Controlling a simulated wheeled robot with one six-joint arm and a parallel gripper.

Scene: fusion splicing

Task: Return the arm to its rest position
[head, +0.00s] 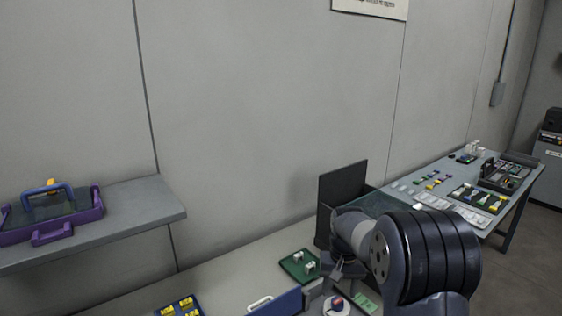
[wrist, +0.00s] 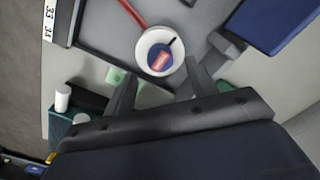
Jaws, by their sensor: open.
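My arm (head: 428,255) reaches over the near table in the head view, its dark, thick links covering the table's right part. My gripper (wrist: 163,82) shows in the wrist view with its two fingers spread apart and nothing between them. A white round dish (wrist: 143,47) with a blue and red piece (wrist: 160,58) in it lies just beyond the fingertips. I cannot tell the height gap. The dish also shows in the head view (head: 329,309), low and beside my arm.
A dark open-topped box (head: 340,190) stands close behind my arm. A green tray (head: 291,268) with white pieces and a blue panel (head: 280,304) are to the left. A shelf (head: 150,203) holds a purple tray (head: 85,212). A second table (head: 505,215) stands at right.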

